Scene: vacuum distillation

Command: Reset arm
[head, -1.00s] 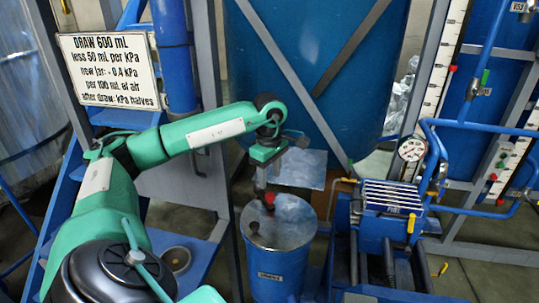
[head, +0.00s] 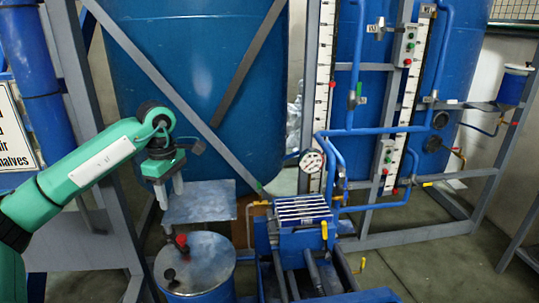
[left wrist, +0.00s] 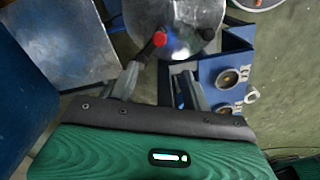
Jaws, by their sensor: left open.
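My left gripper (head: 170,197) hangs fingers down above a blue drum (head: 203,296) with a metal lid (head: 208,258). Its fingers are apart with nothing between them. A red-handled valve (head: 181,241) stands on the lid below the fingertips, with a gap between. In the left wrist view the open fingers (left wrist: 160,72) point toward the lid (left wrist: 200,12), and the red handle (left wrist: 160,39) shows just beyond them. My right gripper is not in view.
A large blue tank (head: 190,75) stands behind the gripper, with grey frame bars before it. Open floor (head: 450,260) lies at the right.

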